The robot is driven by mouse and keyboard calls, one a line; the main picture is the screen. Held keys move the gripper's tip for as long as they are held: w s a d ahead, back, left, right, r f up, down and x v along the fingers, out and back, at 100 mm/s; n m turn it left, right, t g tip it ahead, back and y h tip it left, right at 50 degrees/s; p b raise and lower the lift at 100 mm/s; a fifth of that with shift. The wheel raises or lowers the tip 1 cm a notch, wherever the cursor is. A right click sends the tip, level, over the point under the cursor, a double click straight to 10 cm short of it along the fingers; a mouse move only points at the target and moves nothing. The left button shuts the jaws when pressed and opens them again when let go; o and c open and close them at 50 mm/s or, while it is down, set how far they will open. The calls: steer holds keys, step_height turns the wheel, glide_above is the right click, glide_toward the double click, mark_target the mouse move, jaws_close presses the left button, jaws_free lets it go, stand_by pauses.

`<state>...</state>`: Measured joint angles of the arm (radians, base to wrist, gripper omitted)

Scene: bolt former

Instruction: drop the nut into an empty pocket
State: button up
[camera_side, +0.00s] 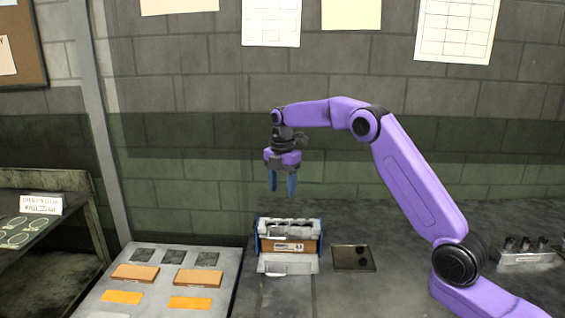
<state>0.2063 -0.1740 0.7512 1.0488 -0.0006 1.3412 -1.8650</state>
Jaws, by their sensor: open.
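My gripper (282,190) hangs in the air with its two blue fingers pointing down, open and apart. No object shows between the fingers. Below it, clear of the fingertips, stands a box-like former (289,246) with blue sides, a brown front with a white label, and a grey ridged top. I cannot make out any pockets in it from this angle. A dark flat tray (353,265) lies right of it, with small dark round spots near its top edge. I cannot tell whether one of them is the nut.
A pale board (228,283) at the left carries dark squares, brown blocks and orange pieces. A grey rack (524,258) with several dark upright pieces stands at the far right. A shelf with a small white sign (41,204) is at the far left. Bare bench lies right of the tray.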

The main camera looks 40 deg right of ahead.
step_height(320, 180, up, 8)
steer(key=shift+f, duration=0.25)
stand_by(0.5)
steer(key=s+a+f+m, duration=0.1)
steer(key=s+a+m, duration=0.1)
steer(key=s+a, duration=0.75)
steer(key=s+a+m, duration=0.2)
steer(key=s+a, duration=0.4)
steer(key=s, duration=0.6)
steer(key=s+d+f+m, duration=0.1)
steer(key=s+d+f, duration=0.1)
steer(key=s, duration=0.6)
steer(key=s+d+f+m, duration=0.2)
steer(key=s+f, duration=0.1)
steer(key=s, duration=0.5)
steer(key=s+d+f+m, duration=0.1)
steer(key=s+d+f, duration=0.1)
steer(key=s, duration=0.6)
steer(key=shift+f, duration=0.3)
steer(key=shift+w, duration=0.1)
